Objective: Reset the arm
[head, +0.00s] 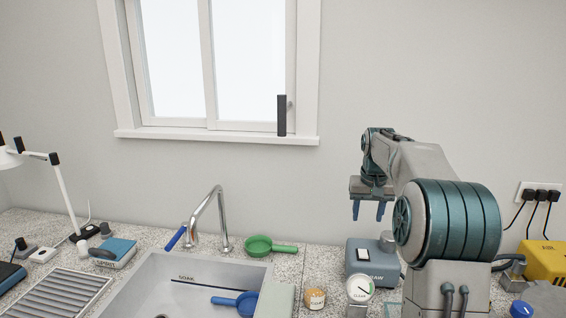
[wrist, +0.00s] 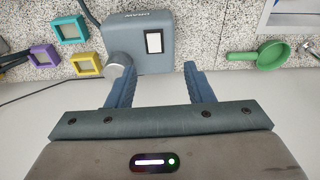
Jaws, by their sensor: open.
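My gripper (head: 368,210) is raised above the back of the counter, with its fingers pointing down. In the wrist view my gripper (wrist: 155,80) has its two blue fingers apart with nothing between them. A blue-grey box (head: 368,258) marked "DRAW" stands on the counter below it. The box also shows in the wrist view (wrist: 137,32), ahead of the fingertips, with a white switch plate on it. My arm hides part of the counter behind it in the head view.
A sink (head: 160,285) with a blue ladle (head: 238,303) lies left of my arm, and a green strainer (head: 262,246) sits behind it. A tap (head: 208,215) stands at the back. Small yellow (wrist: 88,64), purple (wrist: 45,55) and teal (wrist: 72,29) frames lie beside the box. A yellow box (head: 547,261) stands right.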

